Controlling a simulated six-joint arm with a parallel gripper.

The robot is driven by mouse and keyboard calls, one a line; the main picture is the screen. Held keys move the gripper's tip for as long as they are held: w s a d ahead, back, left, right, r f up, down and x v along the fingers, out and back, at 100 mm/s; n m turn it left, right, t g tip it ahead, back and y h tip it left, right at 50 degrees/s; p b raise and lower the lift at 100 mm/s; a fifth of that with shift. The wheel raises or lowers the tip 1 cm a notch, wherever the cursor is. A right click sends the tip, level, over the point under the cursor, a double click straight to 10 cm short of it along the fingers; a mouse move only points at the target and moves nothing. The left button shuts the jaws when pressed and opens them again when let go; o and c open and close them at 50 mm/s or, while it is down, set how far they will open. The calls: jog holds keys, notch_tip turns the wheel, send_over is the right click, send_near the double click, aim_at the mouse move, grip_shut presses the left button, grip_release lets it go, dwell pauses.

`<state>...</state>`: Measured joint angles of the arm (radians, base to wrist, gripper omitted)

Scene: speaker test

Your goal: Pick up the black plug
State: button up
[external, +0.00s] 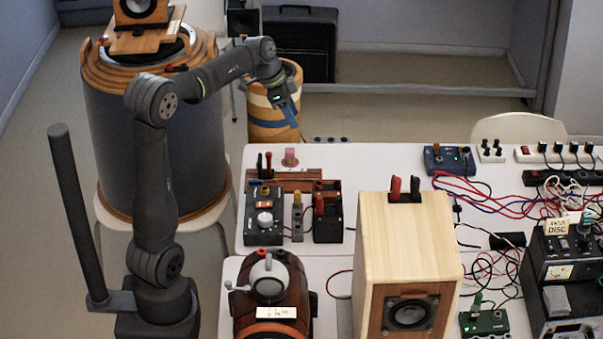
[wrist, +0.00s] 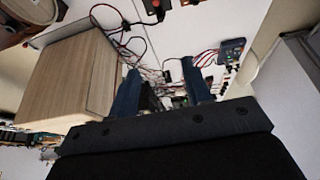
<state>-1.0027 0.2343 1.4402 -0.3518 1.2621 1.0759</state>
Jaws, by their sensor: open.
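Several black plugs show, and I cannot tell which one the task means. One black plug (external: 415,187) stands upright beside a red plug (external: 396,188) on top of the pale wooden speaker box (external: 405,235). Another black plug (external: 268,162) stands near the back left of the table. My gripper (external: 290,113) is raised to the left of the table, in front of the striped barrel, well apart from these plugs. In the wrist view my gripper (wrist: 162,92) has its two blue fingers spread with nothing held between them. The speaker-top black plug cannot be made out there.
The white table (external: 375,160) holds a black knob box (external: 264,217), a brown barrel-shaped device (external: 275,300), and a blue box (external: 449,160). Red and black cables and power strips crowd its right side. The table's back middle is clear.

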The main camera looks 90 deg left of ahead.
jog(key=n+g+y, duration=0.1)
jog(key=n+g, duration=0.3)
jog(key=n, duration=0.9)
send_over(339, 197)
jog(key=d, duration=0.2)
notch_tip(339, 197, down, 13)
jog(key=shift+n, duration=0.3)
jog(key=f, duration=0.3)
jog(key=a+f, duration=0.1)
jog(key=f, duration=0.7)
jog(key=shift+a+f, duration=0.15)
jog(key=shift+f, duration=0.05)
jog(key=f, duration=0.5)
jog(key=shift+a+f, duration=0.1)
jog(key=shift+a, duration=0.2)
grip_shut()
